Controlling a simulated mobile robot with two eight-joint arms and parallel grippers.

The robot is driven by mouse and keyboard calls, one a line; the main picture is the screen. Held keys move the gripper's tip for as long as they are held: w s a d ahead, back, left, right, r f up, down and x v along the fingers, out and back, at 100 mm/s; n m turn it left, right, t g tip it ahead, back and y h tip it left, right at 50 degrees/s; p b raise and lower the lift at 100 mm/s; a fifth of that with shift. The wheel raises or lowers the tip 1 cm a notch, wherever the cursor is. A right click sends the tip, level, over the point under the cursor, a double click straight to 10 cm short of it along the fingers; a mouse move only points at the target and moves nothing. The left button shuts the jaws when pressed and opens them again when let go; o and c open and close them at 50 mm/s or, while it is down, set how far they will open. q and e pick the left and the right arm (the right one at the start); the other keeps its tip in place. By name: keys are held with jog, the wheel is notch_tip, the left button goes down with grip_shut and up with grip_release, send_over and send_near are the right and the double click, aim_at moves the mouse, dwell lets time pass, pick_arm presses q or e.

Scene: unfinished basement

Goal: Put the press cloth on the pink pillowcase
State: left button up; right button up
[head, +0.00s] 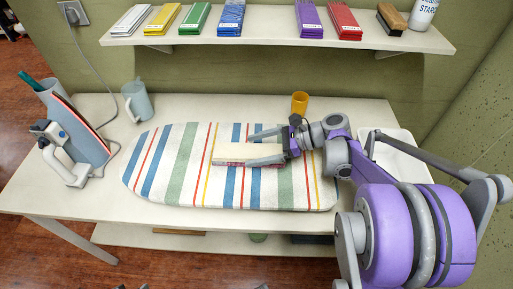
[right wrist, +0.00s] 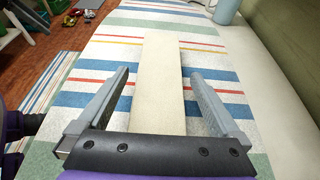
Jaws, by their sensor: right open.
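A flat, folded cream cloth (head: 235,152), which looks like the press cloth, lies on the striped ironing board (head: 160,196). A thin pinkish strip shows along its near edge in the head view. My right gripper (head: 238,149) is open, low over the board, with its fingers on either side of the cloth. In the right wrist view the cloth (right wrist: 162,85) lies between the open fingers (right wrist: 157,72), with gaps on both sides. I cannot pick out a separate pink pillowcase.
An iron (head: 82,140) stands left of the board, near a mug (head: 137,101) and a cup (head: 47,90). Folded coloured cloths (head: 310,20) line the shelf (head: 270,39) above.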

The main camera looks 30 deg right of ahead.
jog(key=shift+r, duration=0.25)
jog(key=v, duration=1.2)
jog(key=shift+p, duration=0.35)
